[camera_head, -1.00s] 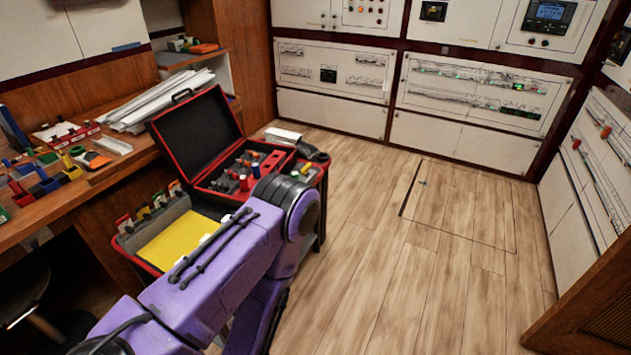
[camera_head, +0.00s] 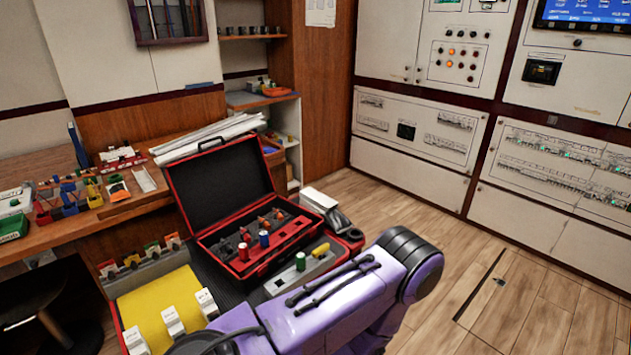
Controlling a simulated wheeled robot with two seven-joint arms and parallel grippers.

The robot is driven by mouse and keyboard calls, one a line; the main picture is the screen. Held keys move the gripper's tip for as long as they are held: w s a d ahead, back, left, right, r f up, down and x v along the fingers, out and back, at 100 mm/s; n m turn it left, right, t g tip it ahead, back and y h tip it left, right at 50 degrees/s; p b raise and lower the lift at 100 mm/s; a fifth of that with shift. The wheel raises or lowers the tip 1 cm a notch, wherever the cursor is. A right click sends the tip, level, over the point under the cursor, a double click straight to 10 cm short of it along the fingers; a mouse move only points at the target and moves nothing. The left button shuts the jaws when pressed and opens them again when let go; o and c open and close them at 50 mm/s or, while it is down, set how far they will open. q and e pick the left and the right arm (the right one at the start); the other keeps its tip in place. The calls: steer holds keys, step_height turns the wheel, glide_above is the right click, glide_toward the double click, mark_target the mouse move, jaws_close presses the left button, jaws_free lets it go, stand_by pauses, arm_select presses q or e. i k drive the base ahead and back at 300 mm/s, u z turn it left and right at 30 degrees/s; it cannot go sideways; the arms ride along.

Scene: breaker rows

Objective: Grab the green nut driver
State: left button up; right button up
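A small upright green handle (camera_head: 300,261) stands in a grey holder (camera_head: 282,281) in front of the open red and black toolbox (camera_head: 216,249). It looks like the green nut driver, but it is too small to be sure. A blue handle (camera_head: 264,239) and a red handle (camera_head: 243,251) stand behind it to the left, inside the toolbox, with more red-handled tools. My purple arm lies across the near side, just right of and below the holder, and covers part of it. Neither of my grippers is in view.
A yellow pad (camera_head: 158,305) with white blocks (camera_head: 173,320) lies left of the holder. A wooden bench (camera_head: 100,215) with small coloured parts and papers runs along the left. White breaker panels (camera_head: 417,132) stand behind. The wooden floor (camera_head: 450,225) on the right is open.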

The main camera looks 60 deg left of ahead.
mark_target(301, 258)
steer(key=u, duration=0.4)
steer(key=i, duration=0.75)
steer(key=u, duration=0.7)
